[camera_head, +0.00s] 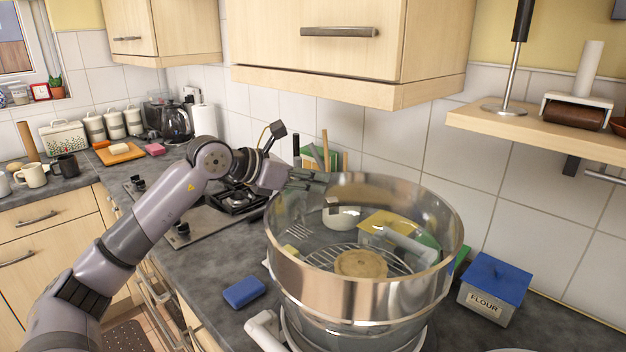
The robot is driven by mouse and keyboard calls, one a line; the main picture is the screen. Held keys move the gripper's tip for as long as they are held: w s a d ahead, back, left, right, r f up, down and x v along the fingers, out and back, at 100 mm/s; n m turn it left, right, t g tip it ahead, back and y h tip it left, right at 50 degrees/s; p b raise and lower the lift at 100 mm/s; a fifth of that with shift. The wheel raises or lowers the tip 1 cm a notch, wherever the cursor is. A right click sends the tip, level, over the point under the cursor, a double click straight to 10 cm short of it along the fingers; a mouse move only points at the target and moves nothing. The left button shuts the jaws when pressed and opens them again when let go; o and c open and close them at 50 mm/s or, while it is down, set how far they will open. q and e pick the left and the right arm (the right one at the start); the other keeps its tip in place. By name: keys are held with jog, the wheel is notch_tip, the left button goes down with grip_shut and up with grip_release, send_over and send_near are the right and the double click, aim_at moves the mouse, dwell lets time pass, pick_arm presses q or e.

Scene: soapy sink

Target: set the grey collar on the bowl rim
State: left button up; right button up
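The grey collar (340,287) is a wide, shiny, see-through ring at the centre right. It looks roughly level over the glass bowl (355,330), whose lower wall shows beneath it. I cannot tell whether the collar rests fully on the bowl rim or is a little above it. A wire rack and a round tan item (361,264) show inside. My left gripper (312,179) is at the collar's back-left upper edge. Its dark fingers overlap that edge in the picture, and whether they hold it is unclear. My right gripper is not in view.
A blue sponge (244,292) lies on the counter left of the bowl. A blue-lidded flour tin (491,291) stands to the right. The hob (205,215) is behind my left arm. Cupboards (340,45) and a shelf (535,120) hang above.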

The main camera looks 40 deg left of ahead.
pick_arm(q)
jog(key=o, duration=0.5)
jog(key=shift+s, duration=0.1)
jog(key=v, duration=1.1)
jog(key=shift+s+a+r, duration=0.2)
jog(key=shift+s+r, duration=0.05)
jog(key=shift+s, duration=0.05)
